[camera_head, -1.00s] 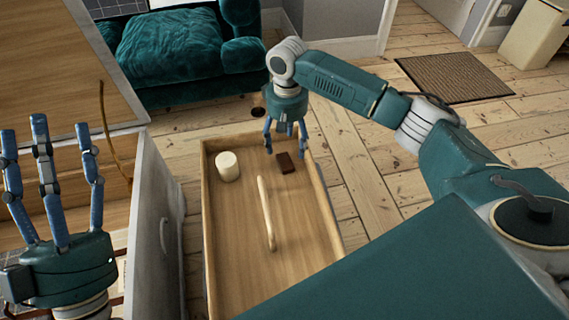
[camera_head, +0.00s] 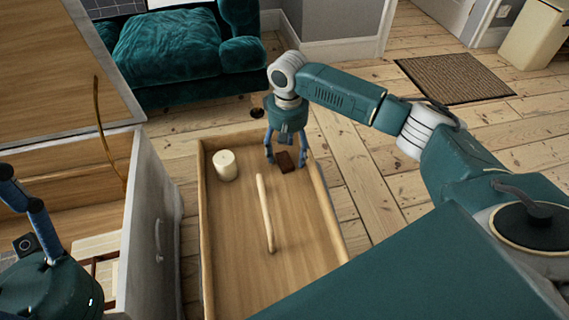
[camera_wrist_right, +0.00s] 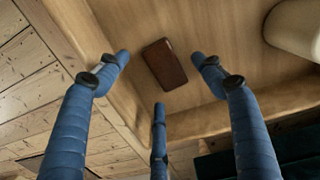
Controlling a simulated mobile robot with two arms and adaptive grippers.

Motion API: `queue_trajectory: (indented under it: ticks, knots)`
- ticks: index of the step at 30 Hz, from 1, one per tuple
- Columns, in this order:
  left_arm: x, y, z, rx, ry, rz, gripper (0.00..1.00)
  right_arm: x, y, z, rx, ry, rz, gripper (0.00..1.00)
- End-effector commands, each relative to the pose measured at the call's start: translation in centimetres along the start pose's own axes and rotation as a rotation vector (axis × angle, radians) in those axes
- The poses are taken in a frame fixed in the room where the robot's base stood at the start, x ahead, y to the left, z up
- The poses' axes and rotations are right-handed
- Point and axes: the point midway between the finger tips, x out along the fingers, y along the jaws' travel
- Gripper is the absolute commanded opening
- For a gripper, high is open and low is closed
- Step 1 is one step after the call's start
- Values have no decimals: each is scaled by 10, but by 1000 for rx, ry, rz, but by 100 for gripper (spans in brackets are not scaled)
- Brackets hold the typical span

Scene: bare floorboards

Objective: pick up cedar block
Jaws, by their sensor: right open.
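The cedar block (camera_head: 286,161), a small dark reddish-brown block, lies on the floor of an open wooden drawer (camera_head: 229,235), near its far end. It also shows in the right wrist view (camera_wrist_right: 165,64). My right gripper (camera_head: 286,160) points down over the block. Its blue fingers are spread open around it, and I see no finger closed on it. In the right wrist view the fingers (camera_wrist_right: 160,75) stand apart with the block between and beyond their tips. My left gripper (camera_head: 45,260) is partly cut off at the lower left, and its finger opening cannot be judged.
A cream cylinder (camera_head: 225,165) stands left of the block in the drawer. A pale wooden rod (camera_head: 265,213) lies nearer to me. The drawer walls rise close around the block. A grey cabinet front (camera_head: 152,235) stands at left, a green armchair (camera_head: 170,48) behind.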

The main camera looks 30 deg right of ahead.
Motion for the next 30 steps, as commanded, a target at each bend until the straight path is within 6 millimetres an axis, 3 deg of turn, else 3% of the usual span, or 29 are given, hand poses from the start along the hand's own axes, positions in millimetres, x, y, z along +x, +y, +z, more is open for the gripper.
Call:
queue_trajectory:
  ticks: [1,3,12,19,30]
  knots:
    - [-9,0,4,0,-8,0,63,13,0,0,0,-1,1,68]
    - [-11,0,4,1,-9,0,63,18,0,0,1,0,0,68]
    - [-11,0,5,1,-11,0,63,20,0,0,0,0,0,68]
    - [-11,0,5,1,-12,0,63,20,0,0,0,0,0,27]
    - [-10,0,5,0,-13,0,63,19,0,0,0,1,0,26]
